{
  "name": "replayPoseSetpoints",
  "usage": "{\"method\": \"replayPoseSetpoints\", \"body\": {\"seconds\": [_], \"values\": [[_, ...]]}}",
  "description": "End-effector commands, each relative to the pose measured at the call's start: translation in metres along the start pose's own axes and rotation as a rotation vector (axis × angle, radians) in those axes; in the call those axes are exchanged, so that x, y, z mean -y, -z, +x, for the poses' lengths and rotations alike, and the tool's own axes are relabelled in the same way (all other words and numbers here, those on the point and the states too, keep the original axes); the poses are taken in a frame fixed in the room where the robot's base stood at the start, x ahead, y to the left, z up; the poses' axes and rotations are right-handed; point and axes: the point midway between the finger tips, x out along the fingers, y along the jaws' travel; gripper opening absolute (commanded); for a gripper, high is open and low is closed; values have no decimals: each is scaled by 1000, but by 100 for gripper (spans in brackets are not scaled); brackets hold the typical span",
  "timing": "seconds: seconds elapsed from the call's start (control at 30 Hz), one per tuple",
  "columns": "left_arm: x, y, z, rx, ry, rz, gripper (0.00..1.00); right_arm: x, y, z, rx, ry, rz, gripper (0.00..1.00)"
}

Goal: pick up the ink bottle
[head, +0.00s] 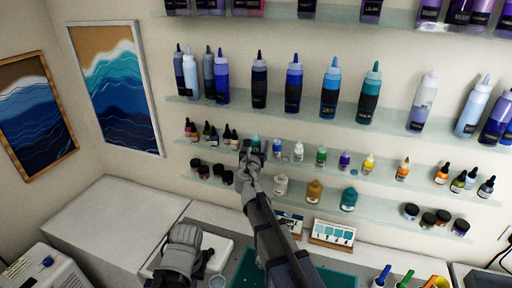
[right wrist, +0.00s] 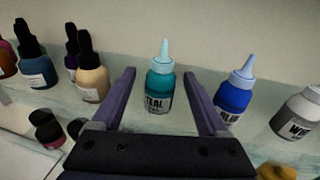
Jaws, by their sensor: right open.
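A small teal ink bottle (right wrist: 159,82) with a light blue pointed cap and a white label reading "TEAL" stands upright on a glass shelf. In the right wrist view it shows between the two fingers of my right gripper (right wrist: 160,78), which is open with nothing held. I cannot tell how far the fingertips reach around it. In the head view the teal bottle (head: 255,142) is partly hidden behind my right gripper (head: 247,150), raised at the shelf. My left gripper (head: 182,250) is low at the left, away from the shelf; its fingers do not show clearly.
A blue bottle (right wrist: 235,90) stands close right of the teal one, then a white bottle (right wrist: 298,112). A cream dropper bottle (right wrist: 91,78) stands left. Large bottles (head: 259,85) line the shelf above. Jars (head: 314,190) stand on the shelf below.

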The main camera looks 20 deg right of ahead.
Motion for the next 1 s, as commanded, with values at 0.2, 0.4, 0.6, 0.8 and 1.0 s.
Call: {"method": "replayPoseSetpoints", "body": {"seconds": [0.2,0.4,0.6,0.8,1.0], "values": [[0,0,0,0,0,0,0,0,0,1,0,0,0,77],[0,0,0,0,0,0,0,0,0,1,0,0,0,54],[0,0,0,0,0,0,0,0,0,1,0,0,0,32],[0,0,0,0,0,0,0,0,0,1,0,0,0,9],[0,0,0,0,0,0,0,0,0,1,0,0,0,0]]}}
